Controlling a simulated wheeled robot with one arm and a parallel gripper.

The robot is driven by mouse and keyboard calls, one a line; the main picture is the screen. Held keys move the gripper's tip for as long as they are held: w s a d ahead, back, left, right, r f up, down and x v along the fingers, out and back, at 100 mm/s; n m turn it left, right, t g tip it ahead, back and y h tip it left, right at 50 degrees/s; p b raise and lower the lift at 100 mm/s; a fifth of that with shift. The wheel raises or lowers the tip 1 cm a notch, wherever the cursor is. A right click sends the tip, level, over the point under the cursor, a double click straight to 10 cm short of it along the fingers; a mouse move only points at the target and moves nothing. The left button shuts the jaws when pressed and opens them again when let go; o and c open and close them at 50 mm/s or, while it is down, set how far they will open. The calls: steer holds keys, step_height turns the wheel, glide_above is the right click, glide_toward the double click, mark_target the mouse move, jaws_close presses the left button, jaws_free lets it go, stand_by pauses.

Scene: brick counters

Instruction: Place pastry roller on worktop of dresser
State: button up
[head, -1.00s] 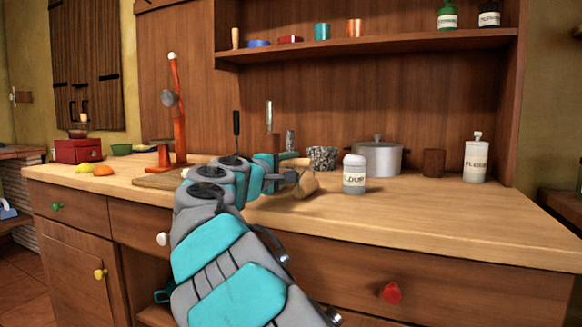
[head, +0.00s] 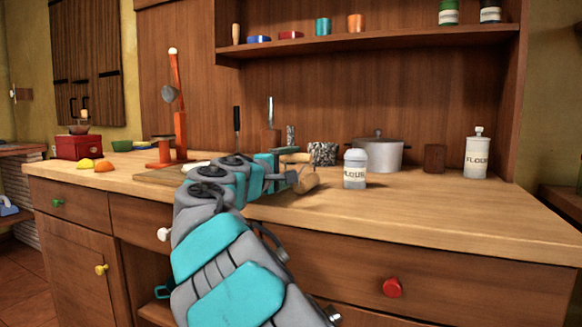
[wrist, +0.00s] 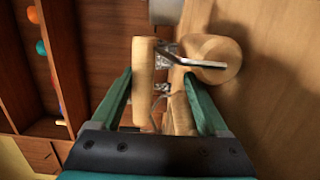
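The pastry roller (wrist: 145,80) is a pale wooden tool with a short roller, a thicker round roller and metal wire parts. In the head view the thicker roller (head: 304,183) is low over the worktop (head: 420,215), with the other wooden part above it. I cannot tell whether it touches the wood.
A labelled jar (head: 355,170) stands just right of the roller, with a speckled pot (head: 322,154) and a metal pot (head: 379,155) behind. The worktop's right front is clear.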

steer(key=shift+r, duration=0.15)
steer(key=shift+s+r+p, duration=0.15)
steer(key=shift+r+p, duration=0.35)
steer(key=shift+r, duration=0.2)
steer(key=v, duration=1.1)
steer(key=shift+s+a+f, duration=0.15)
steer(key=shift+s+a, duration=0.05)
steer(key=shift+s, duration=0.15)
